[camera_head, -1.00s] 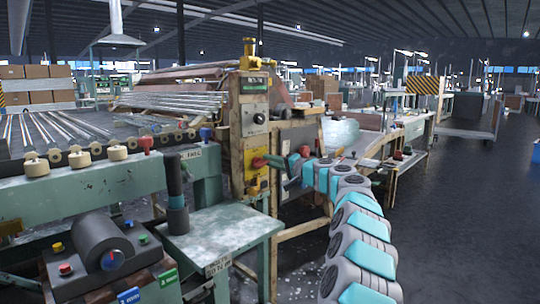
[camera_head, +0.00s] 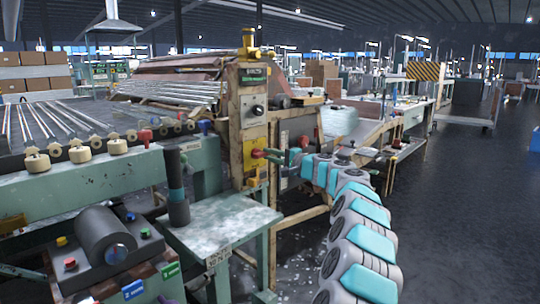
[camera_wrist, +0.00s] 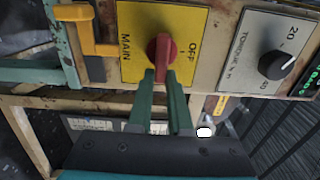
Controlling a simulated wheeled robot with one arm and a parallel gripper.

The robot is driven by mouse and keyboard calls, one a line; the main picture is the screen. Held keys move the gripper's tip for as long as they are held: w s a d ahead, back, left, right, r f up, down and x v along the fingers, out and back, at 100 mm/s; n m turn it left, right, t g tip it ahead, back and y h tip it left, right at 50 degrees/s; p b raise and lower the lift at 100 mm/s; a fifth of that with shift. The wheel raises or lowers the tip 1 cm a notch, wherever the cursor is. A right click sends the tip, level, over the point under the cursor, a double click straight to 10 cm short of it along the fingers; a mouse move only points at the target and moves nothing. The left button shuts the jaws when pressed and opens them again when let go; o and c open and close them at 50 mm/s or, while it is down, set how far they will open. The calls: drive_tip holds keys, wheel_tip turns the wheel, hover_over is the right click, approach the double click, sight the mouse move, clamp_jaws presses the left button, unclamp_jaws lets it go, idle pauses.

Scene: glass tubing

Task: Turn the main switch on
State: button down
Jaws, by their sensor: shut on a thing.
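The main switch is a red knob (camera_wrist: 163,48) on a yellow plate (camera_wrist: 190,18) marked MAIN and OFF in the wrist view. The knob's near end lies between the green fingertips of my gripper (camera_wrist: 160,76), which is shut on it. The knob stands roughly upright in that view, in line with the fingers. In the head view the yellow plate (camera_head: 256,142) is on the front of the tan post, and my gripper (camera_head: 262,153) reaches it from the right. The fingertips hide part of the knob there.
In the head view a small metal table (camera_head: 222,222) stands below the post. Open floor (camera_head: 460,200) lies to the right.

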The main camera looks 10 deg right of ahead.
drive_tip(key=shift+f, duration=0.1)
drive_tip(key=c, duration=0.8)
unclamp_jaws()
drive_tip(key=shift+c, duration=0.2)
drive_tip(key=b+v, duration=0.1)
drive_tip(key=v, duration=0.6)
drive_tip(key=shift+s+d, duration=0.25)
drive_tip(key=shift+s, duration=0.05)
